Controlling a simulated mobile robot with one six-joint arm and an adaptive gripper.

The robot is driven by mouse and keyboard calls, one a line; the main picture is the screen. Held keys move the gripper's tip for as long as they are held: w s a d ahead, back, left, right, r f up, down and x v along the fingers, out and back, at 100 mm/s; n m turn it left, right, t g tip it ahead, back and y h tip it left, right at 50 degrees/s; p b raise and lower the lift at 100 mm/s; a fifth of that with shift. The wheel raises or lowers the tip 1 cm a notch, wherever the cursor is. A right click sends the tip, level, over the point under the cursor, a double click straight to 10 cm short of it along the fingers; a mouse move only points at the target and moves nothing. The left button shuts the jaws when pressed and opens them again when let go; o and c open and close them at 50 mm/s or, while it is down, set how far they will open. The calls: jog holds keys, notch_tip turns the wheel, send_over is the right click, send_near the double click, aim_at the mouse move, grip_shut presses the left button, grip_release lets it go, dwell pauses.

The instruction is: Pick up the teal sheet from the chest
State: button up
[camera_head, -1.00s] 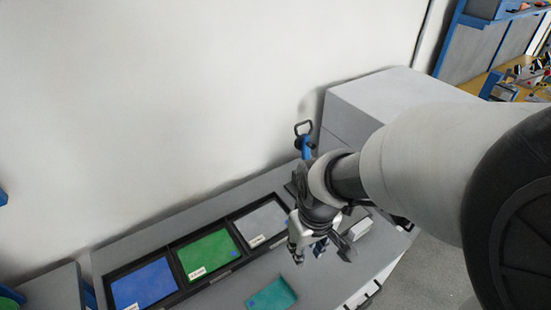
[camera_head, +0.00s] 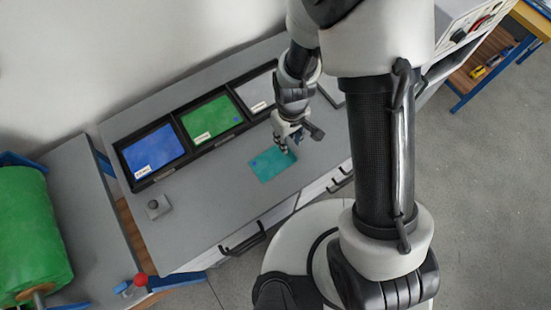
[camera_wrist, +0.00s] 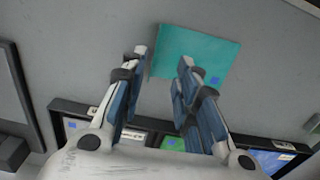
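The teal sheet (camera_head: 270,166) lies flat on the grey top of the chest (camera_head: 215,200), in front of the bins. It has a small blue square near one corner. My gripper (camera_head: 289,147) is above the sheet's upper right edge in the head view. In the wrist view the teal sheet (camera_wrist: 197,52) lies beyond the fingertips. My gripper (camera_wrist: 164,58) is open there, with a gap between its two fingers and nothing held.
A black tray (camera_head: 176,125) along the back holds blue, green and grey sheets in compartments. A small grey block (camera_head: 157,206) stands on the chest's left part. A green roll (camera_head: 32,236) is at the far left.

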aim_at(273, 161)
jog(key=shift+w+d+f+b, duration=0.15)
jog(key=shift+f+b, duration=0.4)
jog(key=shift+f, duration=1.05)
jog(key=shift+w+f+b, duration=0.2)
jog(key=shift+f+b, duration=0.35)
jog(key=shift+f, duration=1)
jog(key=shift+r, duration=0.1)
grip_shut()
